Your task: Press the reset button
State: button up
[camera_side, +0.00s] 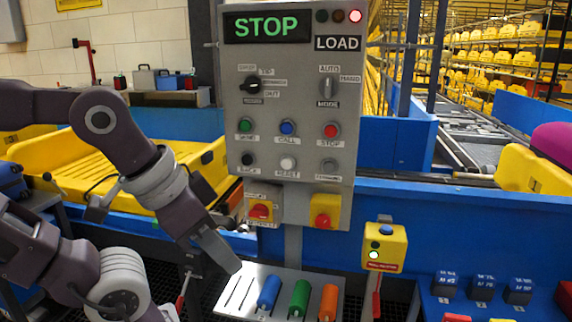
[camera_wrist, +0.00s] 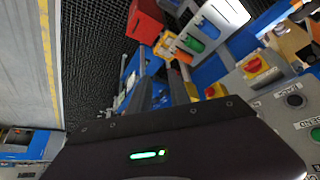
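The white reset button (camera_side: 288,163) is in the bottom row of the grey control panel (camera_side: 240,185), above a label reading RESET. A black button (camera_side: 248,159) is to its left and a grey one (camera_side: 329,166) to its right. My gripper (camera_side: 226,258) points downward, below and left of the panel, apart from the button. In the wrist view the dark gripper housing fills the bottom; a black button (camera_wrist: 294,100) and a green button (camera_wrist: 316,134) show at right. I cannot make out the white button there.
Two yellow boxes with red knobs (camera_side: 260,211) (camera_side: 324,220) are under the panel. A metal rack (camera_side: 240,290) with blue, green and orange handles stands below. A yellow switch box (camera_side: 385,247) is at right. Yellow trays (camera_side: 85,180) lie behind my arm.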

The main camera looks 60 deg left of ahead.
grip_shut()
dwell(1.4)
